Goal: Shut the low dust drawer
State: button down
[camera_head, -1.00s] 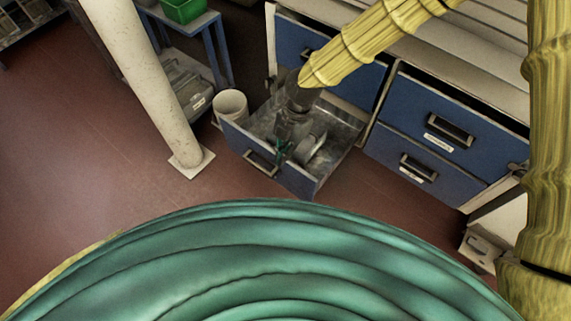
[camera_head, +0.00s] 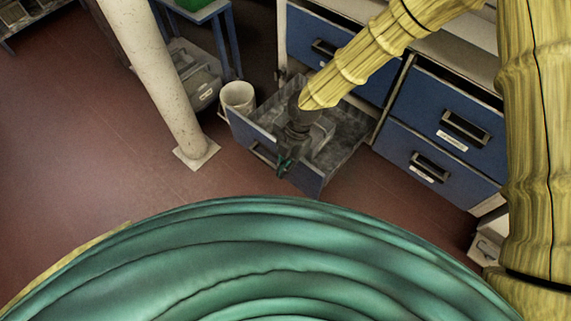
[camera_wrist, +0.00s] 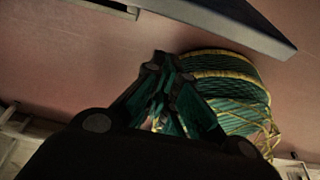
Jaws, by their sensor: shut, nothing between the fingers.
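The low dust drawer stands pulled out from the cabinet, its blue front panel (camera_head: 308,180) towards me and its grey tray (camera_head: 347,132) showing behind. The drawer's handle is partly visible left of my gripper. My gripper (camera_head: 284,166) is shut and empty. It points down and overlaps the drawer's front panel in the head view; whether it touches the panel cannot be told. In the wrist view, the closed fingers (camera_wrist: 165,85) are over the red floor, and a dark blue-grey panel edge (camera_wrist: 225,22) crosses the top. My wrist hides part of the tray.
A white bin (camera_head: 238,97) stands close to the drawer's left side. A pale post (camera_head: 165,80) rises from the floor further left. Other blue drawers (camera_head: 445,120) are at the right and above. Red floor (camera_head: 90,130) is clear at the left and in front of the drawer.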

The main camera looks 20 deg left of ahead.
jog(key=w, duration=0.1)
jog(key=w+d, duration=0.1)
jog(key=w, duration=0.1)
jog(key=shift+d+b, duration=0.1)
jog(key=shift+b, duration=0.2)
